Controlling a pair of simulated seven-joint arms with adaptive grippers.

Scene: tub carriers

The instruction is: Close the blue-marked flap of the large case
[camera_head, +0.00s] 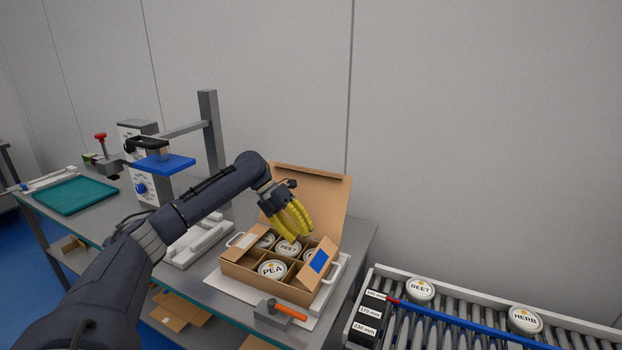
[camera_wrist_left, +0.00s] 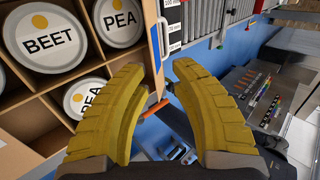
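The large case (camera_head: 246,281) is an open brown carton with dividers, holding several white round tubs marked PEA and BEET. Its blue-marked flap (camera_head: 318,261) stands up and open on the right side, carrying a blue rectangle. A plain flap (camera_head: 246,238) is open on the left, and the large lid panel (camera_head: 318,198) stands up at the back. My left gripper (camera_head: 295,232) hangs above the back of the case, left of the blue-marked flap. In the left wrist view its yellow fingers (camera_wrist_left: 163,82) are apart with nothing between them. My right gripper is not in view.
A white tray with handles (camera_head: 339,268) lies under the case. A roller conveyor (camera_head: 480,325) with tubs stands to the right. A grey post (camera_head: 211,140) and blue plate (camera_head: 164,164) stand to the left.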

